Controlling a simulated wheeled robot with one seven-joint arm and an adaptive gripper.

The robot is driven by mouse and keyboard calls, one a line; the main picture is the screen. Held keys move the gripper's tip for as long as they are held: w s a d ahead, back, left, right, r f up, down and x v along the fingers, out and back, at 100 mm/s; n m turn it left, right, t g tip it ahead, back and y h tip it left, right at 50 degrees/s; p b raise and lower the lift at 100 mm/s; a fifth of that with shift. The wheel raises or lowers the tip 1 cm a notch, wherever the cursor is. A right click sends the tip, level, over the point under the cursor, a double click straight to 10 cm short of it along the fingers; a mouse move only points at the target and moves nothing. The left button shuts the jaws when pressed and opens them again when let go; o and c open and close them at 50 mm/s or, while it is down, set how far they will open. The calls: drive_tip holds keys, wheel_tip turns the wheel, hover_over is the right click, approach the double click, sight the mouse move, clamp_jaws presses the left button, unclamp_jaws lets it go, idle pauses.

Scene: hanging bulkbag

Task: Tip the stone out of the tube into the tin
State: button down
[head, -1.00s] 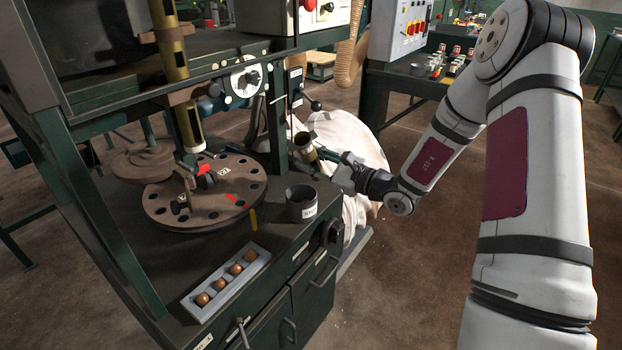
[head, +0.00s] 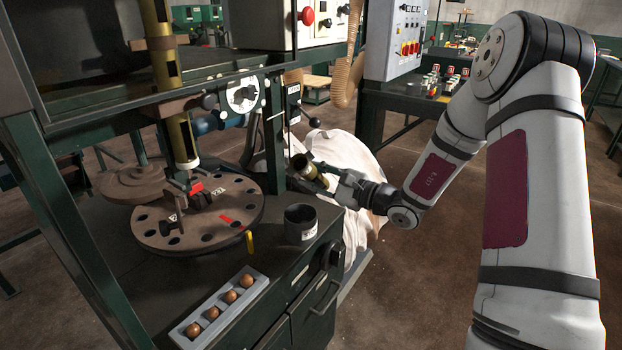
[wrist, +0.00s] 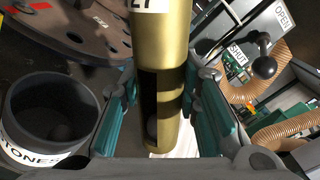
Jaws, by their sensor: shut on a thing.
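My gripper (head: 337,184) is shut on a brass tube (head: 309,171), which leans with its dark upper end toward the left, above and right of the tin. In the wrist view the tube (wrist: 158,45) stands between the teal finger pads of my gripper (wrist: 160,100). The grey tin (head: 301,224) stands upright on the bench corner. In the wrist view the tin (wrist: 35,145) reads "STONES" and has a round grey thing inside.
A round brown plate with holes (head: 235,205) lies left of the tin, under a fixed brass column (head: 180,138). A tray (head: 222,308) of brown balls lies in front. A green post (head: 274,150) stands behind the tin. A white bag (head: 350,155) hangs behind my gripper.

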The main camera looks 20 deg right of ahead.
sight(326, 185)
drive_tip(key=shift+w+d+f+n+b, duration=0.25)
drive_tip(key=shift+d+f+n+b, duration=0.15)
drive_tip(key=shift+n+b, duration=0.45)
drive_tip(key=shift+w+d+f+n+b, duration=0.3)
drive_tip(key=shift+f+n+b, duration=0.2)
drive_tip(key=shift+n+b, duration=0.35)
drive_tip(key=shift+w+d+f+n+b, duration=0.15)
drive_tip(key=shift+f+n+b, duration=0.3)
drive_tip(key=shift+n+b, duration=0.45)
drive_tip(key=shift+w+d+f+n+b, duration=0.1)
drive_tip(key=shift+d+f+n+b, duration=0.1)
drive_tip(key=shift+f+n+b, duration=0.65)
drive_tip(key=shift+w+d+f+n+b, duration=0.15)
drive_tip(key=shift+n+b, duration=0.5)
drive_tip(key=shift+b, duration=0.6)
drive_tip(key=shift+s+r+n+b, duration=0.1)
drive_tip(key=shift+n+b, duration=0.2)
drive_tip(key=shift+b, duration=0.05)
drive_tip(key=shift+r+n+b, duration=0.3)
drive_tip(key=shift+n+b, duration=0.45)
drive_tip(key=shift+b, duration=0.55)
drive_tip(key=shift+r+n+b, duration=0.25)
drive_tip(key=shift+n+b, duration=0.5)
drive_tip(key=shift+b, duration=0.55)
drive_tip(key=shift+s+a+r+n+b, duration=0.2)
drive_tip(key=shift+r+n+b, duration=0.55)
drive_tip(key=shift+b, duration=0.8)
drive_tip(key=shift+s+a+r+n+b, duration=0.15)
drive_tip(key=shift+r+n+b, duration=0.25)
drive_tip(key=shift+n+b, duration=0.85)
